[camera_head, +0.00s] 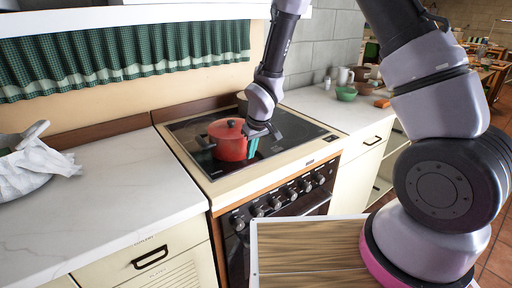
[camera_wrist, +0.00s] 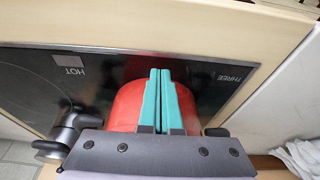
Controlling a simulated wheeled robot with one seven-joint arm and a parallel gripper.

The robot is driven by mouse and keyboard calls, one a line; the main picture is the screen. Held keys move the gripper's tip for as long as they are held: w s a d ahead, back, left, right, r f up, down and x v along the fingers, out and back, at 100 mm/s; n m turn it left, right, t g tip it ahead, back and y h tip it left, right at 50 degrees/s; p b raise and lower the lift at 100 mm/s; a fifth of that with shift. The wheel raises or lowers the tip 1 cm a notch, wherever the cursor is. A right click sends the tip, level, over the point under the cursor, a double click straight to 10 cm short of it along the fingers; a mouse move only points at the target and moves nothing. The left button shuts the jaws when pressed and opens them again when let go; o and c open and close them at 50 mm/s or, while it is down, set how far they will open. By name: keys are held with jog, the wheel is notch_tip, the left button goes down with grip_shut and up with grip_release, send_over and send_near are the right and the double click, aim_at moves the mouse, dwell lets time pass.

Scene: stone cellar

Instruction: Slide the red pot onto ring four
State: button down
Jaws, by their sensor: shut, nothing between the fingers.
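The red pot (camera_head: 228,142), with a red lid and dark knob, stands upright on the left part of the black cooktop (camera_head: 298,131). In the wrist view the red pot (camera_wrist: 127,108) shows on both sides of my fingers, partly hidden by them. My gripper (camera_head: 252,147) has teal fingers pressed together and is low at the pot's right side. The closed fingers also show in the wrist view (camera_wrist: 159,75). I cannot tell whether they touch the pot. A "THREE" label (camera_wrist: 229,78) is near the pot; no "four" label is readable.
Oven knobs (camera_head: 276,203) line the stove front. A green bowl (camera_head: 346,94) sits on the right counter. The cooktop's right part looks clear.

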jog(key=shift+w+a, duration=0.6)
jog(key=shift+w, duration=0.3)
